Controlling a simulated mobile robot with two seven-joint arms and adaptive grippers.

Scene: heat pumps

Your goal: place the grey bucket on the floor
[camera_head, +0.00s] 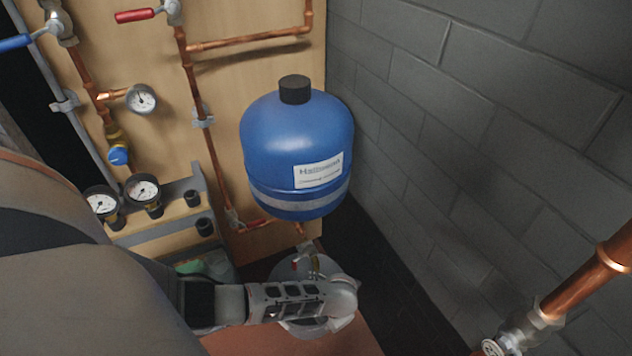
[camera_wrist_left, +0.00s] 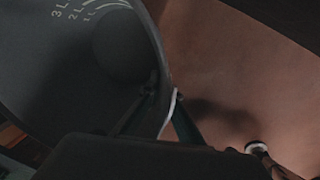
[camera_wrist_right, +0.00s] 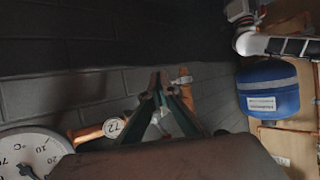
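The grey bucket (camera_head: 290,268) shows in the head view below the blue tank, partly hidden by my left arm. In the left wrist view its dark inside (camera_wrist_left: 50,60), with litre marks, fills the left side. My left gripper (camera_wrist_left: 166,90) straddles the bucket's rim, one finger inside and one outside, and appears shut on it; in the head view the hand (camera_head: 335,298) lies over the bucket. The reddish floor (camera_wrist_left: 245,70) shows beside the bucket; whether the bucket touches it is hidden. My right gripper (camera_wrist_right: 160,78) is shut and empty, outside the head view.
The blue tank (camera_head: 297,150) hangs on the wooden panel above the bucket. A grey block wall (camera_head: 480,130) stands at the right. Copper pipes (camera_head: 590,275) and a valve are at the lower right. Gauges (camera_head: 142,190) are at the left. A dial (camera_wrist_right: 35,155) is near my right wrist.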

